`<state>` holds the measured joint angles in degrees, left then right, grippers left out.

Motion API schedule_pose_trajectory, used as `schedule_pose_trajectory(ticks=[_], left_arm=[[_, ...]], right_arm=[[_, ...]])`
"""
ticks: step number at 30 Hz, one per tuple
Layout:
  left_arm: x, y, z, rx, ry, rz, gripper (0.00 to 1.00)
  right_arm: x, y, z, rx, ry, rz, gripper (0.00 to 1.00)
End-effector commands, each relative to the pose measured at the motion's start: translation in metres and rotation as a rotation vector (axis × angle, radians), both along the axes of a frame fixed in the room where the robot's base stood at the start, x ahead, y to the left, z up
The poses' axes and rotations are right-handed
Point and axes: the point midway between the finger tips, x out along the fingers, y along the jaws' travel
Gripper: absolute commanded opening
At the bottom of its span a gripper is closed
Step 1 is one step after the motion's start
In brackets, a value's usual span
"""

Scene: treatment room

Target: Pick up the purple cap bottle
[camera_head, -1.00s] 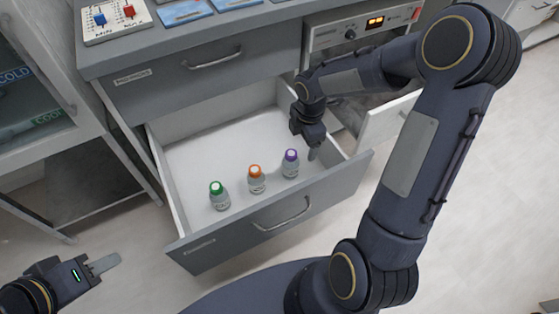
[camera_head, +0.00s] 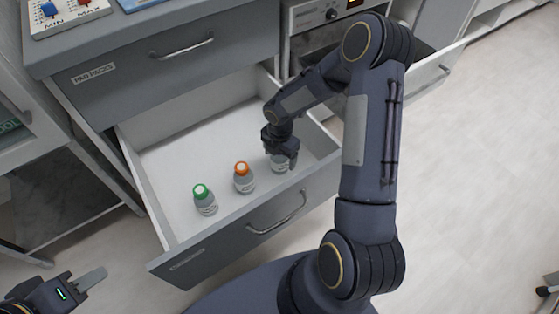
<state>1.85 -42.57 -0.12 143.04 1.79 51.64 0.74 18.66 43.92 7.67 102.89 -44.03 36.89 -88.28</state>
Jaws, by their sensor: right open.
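The purple cap bottle (camera_head: 279,166) stands in the open drawer (camera_head: 180,150), rightmost of a row of three. Its cap is hidden behind my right gripper (camera_head: 284,160), which is directly over it. The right gripper is open, with its fingers around or just beside the bottle's top; I cannot tell whether they touch it. An orange cap bottle (camera_head: 243,180) stands in the middle of the row, and a green cap bottle (camera_head: 205,203) stands at the left. My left gripper (camera_head: 88,281) is at the lower left, outside the drawer; its jaw opening cannot be made out.
The drawer's front panel (camera_head: 255,222) and side walls enclose the bottles. The back of the drawer is bare. A closed drawer (camera_head: 170,75) and a countertop (camera_head: 130,30) are above. A second open drawer front (camera_head: 435,70) shows at the upper right. The floor at right is clear.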

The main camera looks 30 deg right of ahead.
Motion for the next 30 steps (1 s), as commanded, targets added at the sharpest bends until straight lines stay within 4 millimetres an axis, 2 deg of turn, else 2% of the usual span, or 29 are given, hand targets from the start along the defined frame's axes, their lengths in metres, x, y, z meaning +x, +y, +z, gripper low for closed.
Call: schedule_pose_trajectory(ticks=[6, 18, 26, 30], left_arm=[[0.0, 0.0, 0.0, 0.0, 0.0, 0.0, 0.36], [0.0, 0.0, 0.0, 0.0, 0.0, 0.0, 0.36], [0.0, 0.0, 0.002, 0.0, 0.0, 0.0, 0.36], [0.0, 0.0, 0.01, 0.0, 0.0, 0.0, 0.36]], right_arm=[[0.0, 0.0, 0.0, -0.001, -0.001, 0.0, 0.78], [0.0, 0.0, 0.0, -0.001, -0.001, 0.0, 0.25], [0.001, 0.0, 0.003, 0.0, -0.003, 0.0, 0.24], [0.001, 0.0, 0.021, 0.0, -0.005, 0.001, 0.24]])
